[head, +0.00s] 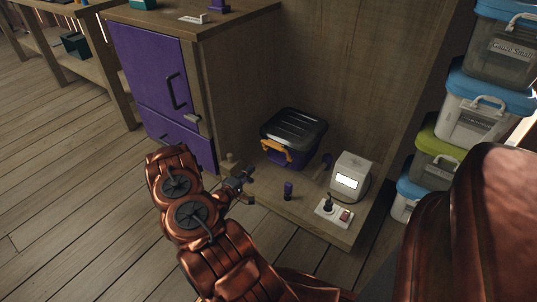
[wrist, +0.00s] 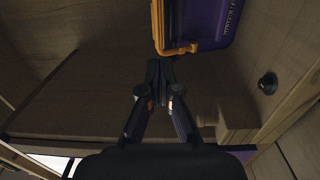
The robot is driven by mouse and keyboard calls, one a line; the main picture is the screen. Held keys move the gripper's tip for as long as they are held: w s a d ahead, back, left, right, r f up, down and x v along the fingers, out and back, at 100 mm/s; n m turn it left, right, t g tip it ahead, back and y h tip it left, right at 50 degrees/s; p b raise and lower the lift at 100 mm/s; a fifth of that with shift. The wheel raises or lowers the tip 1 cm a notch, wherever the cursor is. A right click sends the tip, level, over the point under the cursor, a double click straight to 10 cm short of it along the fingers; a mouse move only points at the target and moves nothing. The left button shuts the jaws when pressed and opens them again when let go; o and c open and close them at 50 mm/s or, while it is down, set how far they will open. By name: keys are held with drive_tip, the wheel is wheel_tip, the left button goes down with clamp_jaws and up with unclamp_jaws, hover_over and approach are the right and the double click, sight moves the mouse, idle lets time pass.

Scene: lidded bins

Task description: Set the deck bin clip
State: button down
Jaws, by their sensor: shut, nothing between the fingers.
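The deck bin (head: 308,133) is a purple box with a ribbed black lid, standing on the low wooden shelf. Its yellow-orange clip (head: 276,151) is a loop on the near side, standing out from the wall. In the wrist view the bin (wrist: 212,20) is at the top, with the clip (wrist: 180,49) along its near edge. I cannot tell if the clip is latched. My gripper (head: 248,171) is shut and empty, in front of the bin and to the left of the clip in the head view. In the wrist view its fingertips (wrist: 160,63) point at the clip, just short of it.
A white device with a lit screen (head: 350,176), a power strip (head: 334,211) and a small dark purple object (head: 288,189) stand right of my gripper. A purple cabinet (head: 150,75) is at left. Stacked lidded bins (head: 482,112) stand at right. A wooden wall backs the shelf.

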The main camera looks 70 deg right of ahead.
drive_tip(key=b, duration=0.4)
approach(271, 145)
drive_tip(key=s+x, duration=0.1)
drive_tip(key=x, duration=0.4)
drive_tip(key=shift+s+d+f+b, duration=0.1)
drive_tip(key=shift+d+f+b, duration=0.1)
drive_tip(key=shift+d+b, duration=0.55)
drive_tip(key=shift+d+r+p, duration=0.1)
drive_tip(key=shift+d+p, duration=0.1)
drive_tip(key=shift+p, duration=0.4)
drive_tip(key=shift+w+r+p, duration=0.15)
drive_tip(key=shift+w+p, duration=0.1)
drive_tip(key=shift+p, duration=0.75)
drive_tip(key=shift+w+d+y+p, duration=0.1)
drive_tip(key=shift+y+p, duration=0.3)
drive_tip(key=shift+p, duration=0.55)
drive_tip(key=shift+p, duration=0.5)
drive_tip(key=shift+d+r+p, duration=0.1)
drive_tip(key=shift+d+p, duration=0.05)
drive_tip(key=shift+p, duration=0.75)
